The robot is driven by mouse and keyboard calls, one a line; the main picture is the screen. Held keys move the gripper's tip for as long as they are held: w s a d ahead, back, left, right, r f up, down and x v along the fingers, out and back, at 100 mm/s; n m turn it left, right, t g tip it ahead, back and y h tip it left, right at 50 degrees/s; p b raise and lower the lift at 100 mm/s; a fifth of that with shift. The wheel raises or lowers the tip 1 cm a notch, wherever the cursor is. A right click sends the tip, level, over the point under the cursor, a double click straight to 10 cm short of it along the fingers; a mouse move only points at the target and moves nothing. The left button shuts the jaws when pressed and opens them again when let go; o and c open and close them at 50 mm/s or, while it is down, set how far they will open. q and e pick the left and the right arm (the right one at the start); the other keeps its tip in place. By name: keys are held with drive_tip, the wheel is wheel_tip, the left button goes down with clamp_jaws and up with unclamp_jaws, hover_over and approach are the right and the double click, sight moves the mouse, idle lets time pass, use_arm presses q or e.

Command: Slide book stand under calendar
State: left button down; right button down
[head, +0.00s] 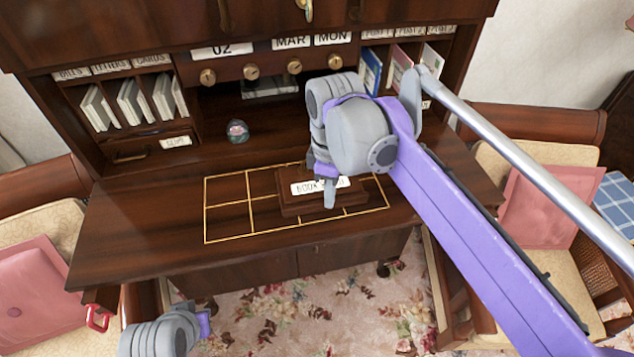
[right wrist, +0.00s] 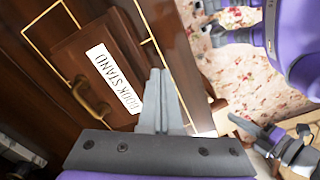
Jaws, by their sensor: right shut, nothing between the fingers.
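The book stand (head: 293,206) is a dark wooden block with a white label. It lies on the desktop, over the gold grid lines. The right wrist view shows its label (right wrist: 115,80) and brass handle (right wrist: 92,98). The calendar (head: 290,42) is the row of 02, MAR and MON cards above brass knobs on the desk's upper part. My right gripper (head: 329,195) is shut and empty, pointing down at the stand and hiding part of the label. Its fingertips (right wrist: 159,75) appear beside the label; touching cannot be told. My left gripper (head: 204,323) is low at left, fingers unclear.
A dark recess (head: 270,92) lies below the calendar, with a small glass ball (head: 237,131) at its front left. Letters (head: 140,103) fill the left slots and books (head: 372,68) the right ones. The desktop's left part (head: 140,215) is clear. Chairs (head: 545,200) flank the desk.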

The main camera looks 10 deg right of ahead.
sight(328, 216)
drive_tip(key=shift+f, duration=0.15)
drive_tip(key=shift+f+b, duration=1.1)
drive_tip(key=shift+f, duration=0.85)
drive_tip(key=shift+w, duration=0.15)
